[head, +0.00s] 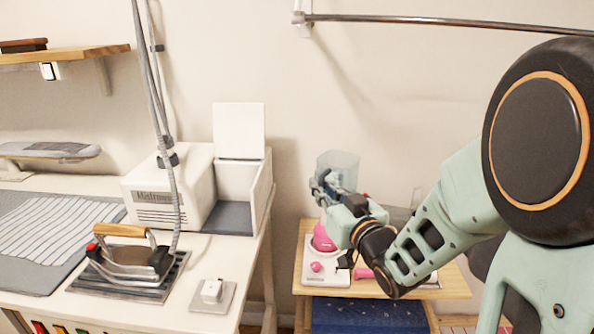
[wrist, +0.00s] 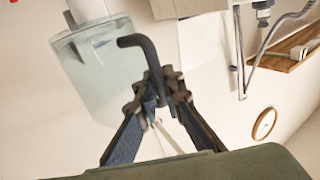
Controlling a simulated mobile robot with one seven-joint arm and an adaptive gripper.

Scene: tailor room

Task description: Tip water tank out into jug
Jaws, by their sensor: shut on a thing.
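The water tank (head: 343,160) is a clear, pale blue vessel held up at my gripper (head: 322,187), above the small wooden table. It looks about upright in the head view. In the wrist view the tank (wrist: 92,80) is at the upper left, with pale liquid showing through its wall. My gripper (wrist: 160,85) is shut on its dark bent handle (wrist: 146,50). A round pink vessel (head: 322,238) stands on the small table below the gripper, partly hidden by my arm. I cannot tell whether it is the jug.
A white steam station (head: 155,195) with an open lid (head: 239,130) and an empty bay stands on the white table. An iron (head: 130,258) rests in front of it. The small wooden table (head: 445,284) has a white board and pink items. A metal rail (head: 430,20) runs above.

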